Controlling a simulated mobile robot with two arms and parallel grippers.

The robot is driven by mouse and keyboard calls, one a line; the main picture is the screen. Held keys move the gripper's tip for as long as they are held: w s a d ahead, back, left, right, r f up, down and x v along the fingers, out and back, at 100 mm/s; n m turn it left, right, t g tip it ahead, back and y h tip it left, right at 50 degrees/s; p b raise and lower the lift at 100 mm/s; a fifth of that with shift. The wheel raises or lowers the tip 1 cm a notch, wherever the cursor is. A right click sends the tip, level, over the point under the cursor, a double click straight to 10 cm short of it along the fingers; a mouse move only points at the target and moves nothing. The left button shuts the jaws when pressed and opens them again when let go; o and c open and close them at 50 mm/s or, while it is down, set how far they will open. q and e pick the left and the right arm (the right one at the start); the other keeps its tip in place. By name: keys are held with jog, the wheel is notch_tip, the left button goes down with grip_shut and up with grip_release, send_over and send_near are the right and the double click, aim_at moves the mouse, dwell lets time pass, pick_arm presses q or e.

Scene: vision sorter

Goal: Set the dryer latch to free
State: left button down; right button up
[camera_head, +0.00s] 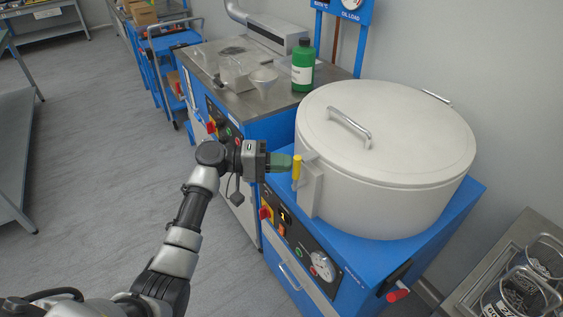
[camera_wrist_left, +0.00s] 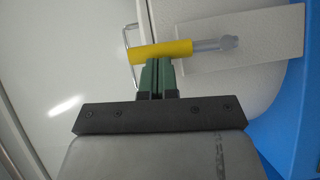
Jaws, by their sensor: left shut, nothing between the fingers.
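The dryer (camera_head: 375,190) is a large white drum with a flat lid and a metal lid handle (camera_head: 350,127), on a blue cabinet. Its latch (camera_head: 297,172) is a yellow-sleeved lever at the drum's left side, standing near upright in the head view. In the left wrist view the yellow latch sleeve (camera_wrist_left: 160,51) lies across the picture, with a metal rod end at its right. My left gripper (camera_head: 289,161) is shut, its green fingertips right at the latch sleeve. In the left wrist view the fingertips (camera_wrist_left: 158,64) meet the sleeve's lower edge; contact is likely but not certain. My right gripper is not in view.
A dryer front panel with a gauge (camera_head: 322,266) and knobs sits below the latch. A red-handled valve (camera_head: 397,295) sticks out at the lower right. Wire baskets (camera_head: 520,295) stand at the lower right.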

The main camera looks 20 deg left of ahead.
aim_at(296, 178)
pick_arm(q)
jog(key=s+d+m+y, duration=0.1)
jog(key=m+y, duration=0.1)
jog(key=s+d+m+y, duration=0.1)
jog(key=d+m+y, duration=0.1)
jog(key=shift+s+d+r+m, duration=0.1)
jog(key=shift+s+d+m, duration=0.1)
jog(key=shift+s+m, duration=0.15)
jog(key=shift+s+d+m+t+y+p, duration=0.4)
jog(key=shift+d+m+y+p, duration=0.05)
jog(key=shift+y+p, duration=0.05)
jog(key=shift+s+d+f+m+t+y+p, duration=0.4)
jog(key=shift+d+f+m+y+p, duration=0.1)
jog(key=shift+f+m+y+p, duration=0.2)
jog(key=shift+s+d+f+m+t+y+p, duration=0.35)
jog(key=shift+d+f+m+y+p, duration=0.15)
jog(key=shift+f+m+y+p, duration=0.2)
jog(key=shift+s+d+f+m+t+y+p, duration=0.4)
jog(key=shift+d+f+m+y+p, duration=0.15)
jog(key=shift+f+y+p, duration=0.2)
jog(key=shift+f, duration=0.15)
